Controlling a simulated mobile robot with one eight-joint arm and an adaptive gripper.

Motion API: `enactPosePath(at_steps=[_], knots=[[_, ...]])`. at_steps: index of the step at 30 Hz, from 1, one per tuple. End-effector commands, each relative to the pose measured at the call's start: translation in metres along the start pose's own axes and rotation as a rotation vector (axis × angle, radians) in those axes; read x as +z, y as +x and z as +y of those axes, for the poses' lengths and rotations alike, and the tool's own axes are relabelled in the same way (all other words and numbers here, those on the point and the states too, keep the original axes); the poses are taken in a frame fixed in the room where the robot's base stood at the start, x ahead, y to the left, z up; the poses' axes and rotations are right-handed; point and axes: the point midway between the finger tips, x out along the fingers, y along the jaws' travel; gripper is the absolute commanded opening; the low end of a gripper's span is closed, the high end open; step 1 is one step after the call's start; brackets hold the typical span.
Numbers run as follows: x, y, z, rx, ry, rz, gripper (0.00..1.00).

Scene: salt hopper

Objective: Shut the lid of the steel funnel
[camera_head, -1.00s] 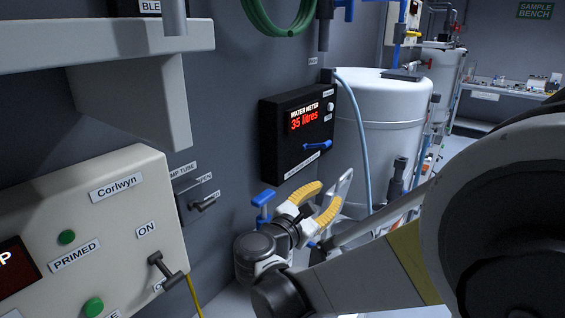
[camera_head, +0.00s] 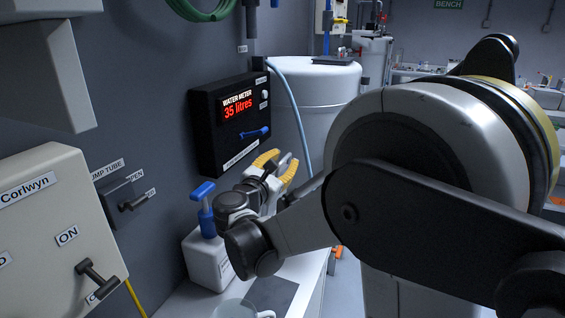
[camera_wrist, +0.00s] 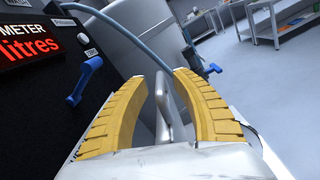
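My gripper (camera_head: 286,159) has yellow-padded fingers and is in front of the water meter panel. In the wrist view my gripper (camera_wrist: 172,76) is open, with its two curved fingers apart. A narrow grey upright piece (camera_wrist: 168,112) shows between the fingers. I cannot tell whether it is part of the steel funnel or its lid, or whether it touches a finger. No steel funnel or lid can be made out clearly in the head view, where my arm covers much of the right side.
The black water meter (camera_head: 232,122) reads 35 litres and has a blue lever (camera_head: 255,132). A large white tank (camera_head: 318,95) stands behind, with a pale blue hose (camera_head: 293,105). A white bottle with a blue top (camera_head: 205,262) stands below. The Corlwyn panel (camera_head: 45,225) is at left.

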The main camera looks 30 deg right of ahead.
Motion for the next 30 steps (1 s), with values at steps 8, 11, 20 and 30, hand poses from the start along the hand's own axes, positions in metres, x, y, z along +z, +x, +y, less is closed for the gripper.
enactPosePath(at_steps=[8,11,20,30], knots=[[0.0,0.0,0.0,0.0,0.0,0.0,0.0],[0.0,0.0,0.0,0.0,0.001,0.0,0.0],[0.001,0.0,-0.011,-0.001,0.059,0.001,0.0],[-0.006,0.006,-0.045,-0.002,0.308,0.002,0.0]])
